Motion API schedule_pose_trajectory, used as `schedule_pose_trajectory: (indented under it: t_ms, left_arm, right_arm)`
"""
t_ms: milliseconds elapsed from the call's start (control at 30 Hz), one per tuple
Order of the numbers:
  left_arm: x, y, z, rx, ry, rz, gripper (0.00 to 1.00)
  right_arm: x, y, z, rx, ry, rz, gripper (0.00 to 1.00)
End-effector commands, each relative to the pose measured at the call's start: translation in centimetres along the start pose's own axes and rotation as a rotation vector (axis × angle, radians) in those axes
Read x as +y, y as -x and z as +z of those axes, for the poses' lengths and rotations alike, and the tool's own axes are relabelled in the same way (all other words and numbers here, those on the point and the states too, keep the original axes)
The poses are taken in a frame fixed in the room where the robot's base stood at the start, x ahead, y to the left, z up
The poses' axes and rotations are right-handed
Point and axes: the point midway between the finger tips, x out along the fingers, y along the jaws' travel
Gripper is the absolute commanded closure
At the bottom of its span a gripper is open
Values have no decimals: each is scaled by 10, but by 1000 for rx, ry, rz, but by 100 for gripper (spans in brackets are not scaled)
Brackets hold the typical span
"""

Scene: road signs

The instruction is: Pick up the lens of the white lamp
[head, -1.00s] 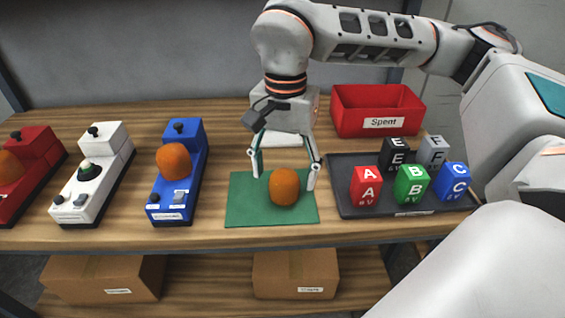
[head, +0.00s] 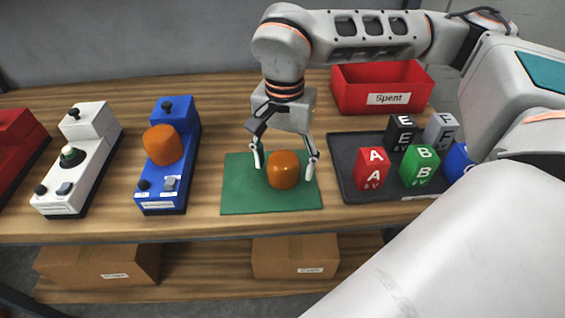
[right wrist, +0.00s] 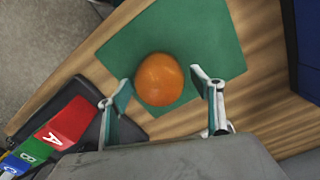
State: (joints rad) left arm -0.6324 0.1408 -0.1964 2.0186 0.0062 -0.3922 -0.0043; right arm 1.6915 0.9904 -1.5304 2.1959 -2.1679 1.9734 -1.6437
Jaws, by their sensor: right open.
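An orange lens (head: 284,170) rests on the green mat (head: 237,200) on the shelf. My right gripper (head: 286,166) is open, with one finger on each side of this lens. In the right wrist view the lens (right wrist: 159,79) lies just beyond and between the two open fingertips (right wrist: 159,88), with gaps on both sides. The white lamp (head: 79,161) stands at the left with its small bulb (head: 71,156) uncovered. The blue lamp (head: 169,158) beside it carries an orange lens (head: 162,145). My left gripper is not in view.
A dark tray (head: 346,184) right of the mat holds several lettered blocks, including a red A block (head: 372,169). A red bin (head: 350,93) labelled Spent stands behind it. A red lamp (head: 20,140) is cut off at the left edge. Boxes (head: 98,262) sit on the lower shelf.

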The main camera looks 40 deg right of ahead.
Motion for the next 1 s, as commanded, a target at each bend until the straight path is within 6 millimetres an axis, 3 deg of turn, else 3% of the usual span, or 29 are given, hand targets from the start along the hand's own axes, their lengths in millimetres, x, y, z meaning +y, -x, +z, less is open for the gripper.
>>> schedule_pose_trajectory:
  t_ms: [267, 400, 767, 1000]
  left_arm:
    - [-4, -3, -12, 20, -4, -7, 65]
    - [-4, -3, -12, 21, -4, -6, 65]
    - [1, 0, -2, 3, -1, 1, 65]
    - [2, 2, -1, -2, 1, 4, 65]
  right_arm:
    - [0, -4, 0, 0, -1, -1, 37]
    - [0, -4, 0, 0, -1, -1, 72]
    - [0, -4, 0, 0, -1, -1, 72]
    - [-1, 13, 0, 2, -1, -4, 72]
